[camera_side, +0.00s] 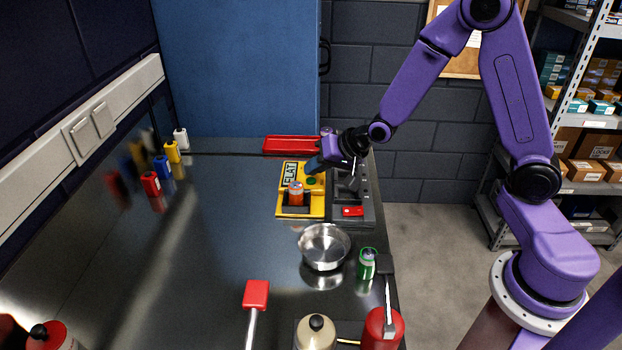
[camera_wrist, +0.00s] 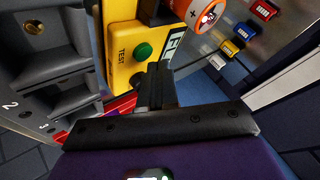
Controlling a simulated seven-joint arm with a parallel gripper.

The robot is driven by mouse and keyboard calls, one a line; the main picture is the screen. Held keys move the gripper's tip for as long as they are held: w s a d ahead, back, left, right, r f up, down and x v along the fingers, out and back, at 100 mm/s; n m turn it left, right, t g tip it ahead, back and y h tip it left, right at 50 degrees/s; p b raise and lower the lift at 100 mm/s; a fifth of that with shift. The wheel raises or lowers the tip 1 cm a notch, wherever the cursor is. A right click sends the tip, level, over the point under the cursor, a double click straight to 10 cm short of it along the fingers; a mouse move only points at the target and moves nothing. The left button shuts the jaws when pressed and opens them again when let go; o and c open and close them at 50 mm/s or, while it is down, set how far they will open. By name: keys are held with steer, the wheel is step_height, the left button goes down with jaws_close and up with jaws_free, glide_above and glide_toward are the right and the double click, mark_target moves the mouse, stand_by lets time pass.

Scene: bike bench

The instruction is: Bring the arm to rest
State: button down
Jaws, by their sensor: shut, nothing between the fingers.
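My gripper (camera_side: 314,165) hangs over the back of the bench, above the far end of a yellow tester (camera_side: 285,210). Its fingers are shut and empty. In the wrist view, the closed fingers (camera_wrist: 157,84) are just below the green TEST button (camera_wrist: 143,51) in the picture; I cannot tell whether they touch the tester. A "FLAT" sign shows on the tester. My arm reaches in from the right, bent high at the elbow.
A grey numbered rack (camera_side: 368,212) holding a red item stands right of the tester. A red tray (camera_side: 290,144) lies behind. A steel bowl (camera_side: 324,246), green can (camera_side: 367,264), bottles and red-ended tool (camera_side: 256,294) are nearer. Small coloured items line the left wall. The bench's left-middle is clear.

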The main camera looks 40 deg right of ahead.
step_height(320, 180, up, 6)
stand_by(0.9)
stand_by(0.5)
steer(key=s+a+n+g, duration=0.3)
steer(key=s+a+n, duration=0.15)
steer(key=s, duration=0.55)
steer(key=s+d+r+n+g+h, duration=0.1)
steer(key=s+d+n+g, duration=0.1)
steer(key=s+n, duration=0.4)
steer(key=s+d+n+g+h, duration=0.1)
steer(key=s+d+n+g, duration=0.2)
steer(key=s, duration=1.4)
steer(key=n, duration=0.4)
steer(key=shift+r+h, duration=0.4)
